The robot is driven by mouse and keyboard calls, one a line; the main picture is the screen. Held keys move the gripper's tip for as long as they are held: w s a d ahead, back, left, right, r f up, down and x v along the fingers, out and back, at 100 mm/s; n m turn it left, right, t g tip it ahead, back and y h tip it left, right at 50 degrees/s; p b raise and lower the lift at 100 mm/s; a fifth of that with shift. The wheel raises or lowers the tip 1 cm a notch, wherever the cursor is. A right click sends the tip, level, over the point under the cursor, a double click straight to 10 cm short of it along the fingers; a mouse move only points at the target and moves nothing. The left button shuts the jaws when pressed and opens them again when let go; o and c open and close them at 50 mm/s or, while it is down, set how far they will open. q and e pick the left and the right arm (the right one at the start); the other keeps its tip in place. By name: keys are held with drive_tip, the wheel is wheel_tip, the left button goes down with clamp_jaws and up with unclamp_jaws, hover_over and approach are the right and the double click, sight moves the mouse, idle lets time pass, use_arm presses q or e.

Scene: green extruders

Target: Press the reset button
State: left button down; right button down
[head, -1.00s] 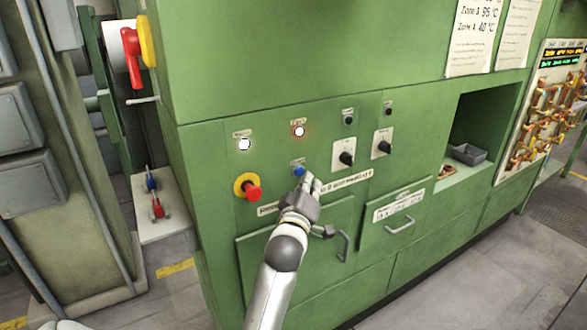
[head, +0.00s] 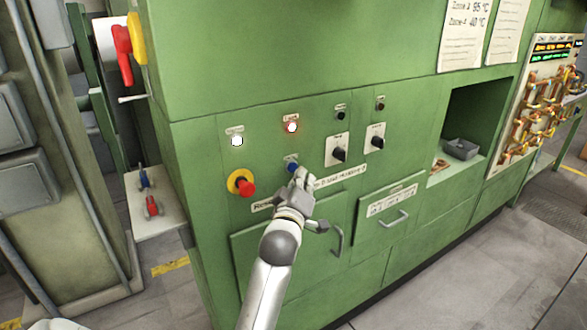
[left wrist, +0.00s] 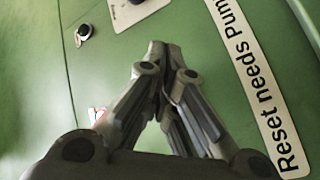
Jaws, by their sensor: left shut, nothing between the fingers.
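In the left wrist view the closed fingertips (left wrist: 166,50) point at the green panel, and the button does not show there. A label (left wrist: 258,85) beside them reads "Reset needs Pum...". My right gripper is not in view.
A red emergency knob on a yellow base (head: 242,183) is left of the button. Black rotary switches (head: 338,153) are to the right, with drawer handles below. A white lamp (head: 237,141) is at upper left. A red and blue lever shelf (head: 158,220) stands farther left.

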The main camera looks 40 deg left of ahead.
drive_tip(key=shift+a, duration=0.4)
use_arm(q)
drive_tip(key=shift+a, duration=0.15)
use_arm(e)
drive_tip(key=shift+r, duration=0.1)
use_arm(q)
drive_tip(key=shift+w+a, duration=0.15)
drive_tip(key=shift+a, duration=0.15)
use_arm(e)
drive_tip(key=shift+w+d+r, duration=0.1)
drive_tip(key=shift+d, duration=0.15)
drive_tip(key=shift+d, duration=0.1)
use_arm(q)
drive_tip(key=shift+w+a+p, duration=0.15)
drive_tip(key=shift+a+p, duration=0.15)
drive_tip(key=shift+a, duration=0.05)
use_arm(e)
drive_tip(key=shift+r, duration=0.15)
use_arm(q)
drive_tip(key=shift+d, duration=0.15)
drive_tip(key=shift+s+d, duration=0.35)
drive_tip(key=shift+d, duration=0.25)
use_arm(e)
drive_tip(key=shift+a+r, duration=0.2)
